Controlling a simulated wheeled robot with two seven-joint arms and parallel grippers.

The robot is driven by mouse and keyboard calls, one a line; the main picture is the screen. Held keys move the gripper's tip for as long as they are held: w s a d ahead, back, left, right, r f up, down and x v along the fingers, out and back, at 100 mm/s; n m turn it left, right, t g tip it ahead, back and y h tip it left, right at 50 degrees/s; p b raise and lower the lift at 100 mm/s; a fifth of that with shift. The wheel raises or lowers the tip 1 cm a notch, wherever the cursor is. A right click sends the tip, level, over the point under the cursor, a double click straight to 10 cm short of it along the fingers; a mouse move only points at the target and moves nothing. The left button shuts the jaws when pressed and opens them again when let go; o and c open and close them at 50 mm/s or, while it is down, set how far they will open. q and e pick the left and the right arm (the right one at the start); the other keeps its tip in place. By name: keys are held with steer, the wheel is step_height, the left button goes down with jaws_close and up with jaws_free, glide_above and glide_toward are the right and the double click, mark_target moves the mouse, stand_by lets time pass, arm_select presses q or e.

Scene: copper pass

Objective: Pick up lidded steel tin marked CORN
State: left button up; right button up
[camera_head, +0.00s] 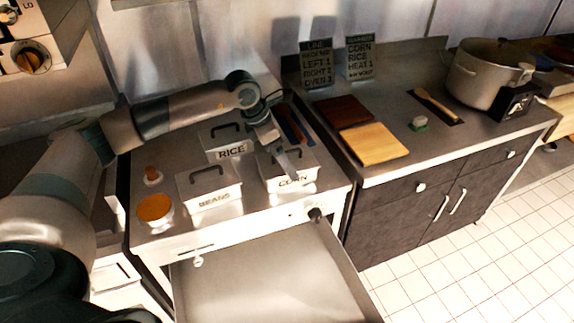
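The steel tin marked CORN (290,184) stands on the steel counter, with its label facing me. My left gripper (290,165) points down over its lid, and its fingers overlap the lid. The gripper hides much of the lid, including any handle. I cannot tell whether the fingers touch the tin or are open or shut. The tin looks upright and seems to rest on the counter. My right gripper is out of view.
The BEANS tin (210,194) stands left of CORN, and the RICE tin (228,146) stands behind. An orange-topped round container (154,208) is at far left. Boards (373,144) and a pot (482,78) are on the right counter.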

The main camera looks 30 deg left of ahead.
arm_select(q)
steer(key=p+x, duration=0.1)
steer(key=x, duration=0.1)
steer(key=shift+w+d+f, duration=0.2)
steer(key=shift+f, duration=0.35)
steer(key=shift+w+r, duration=0.1)
steer(key=c, duration=1.5)
steer(key=shift+o, duration=0.2)
steer(key=shift+r, duration=0.15)
